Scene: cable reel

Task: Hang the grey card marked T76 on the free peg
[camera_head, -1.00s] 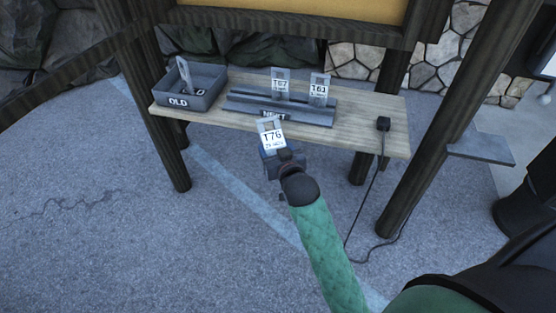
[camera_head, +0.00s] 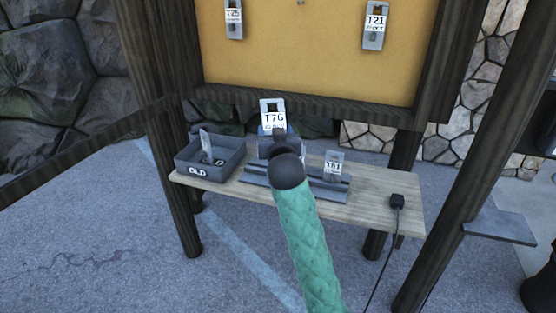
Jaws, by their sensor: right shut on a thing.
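The grey card marked T76 (camera_head: 273,113) is upright in my right gripper (camera_head: 274,131), its white label facing me. It is raised in front of the lower frame of the yellow board (camera_head: 300,58), above the shelf. My right gripper is shut on the card's lower part; my wrist partly hides the fingers. A small peg (camera_head: 300,2) shows at the board's top edge in view, with no card on it. Grey cards marked T25 (camera_head: 233,18) and T21 (camera_head: 375,24) hang left and right of it. My left gripper is out of view.
The wooden shelf (camera_head: 385,213) carries a grey box marked OLD (camera_head: 190,171) with a card in it. A grey rack (camera_head: 330,190) holds a card marked T61 (camera_head: 334,165). A black plug with a cable (camera_head: 397,202) lies at the right. Dark posts (camera_head: 450,160) flank the board.

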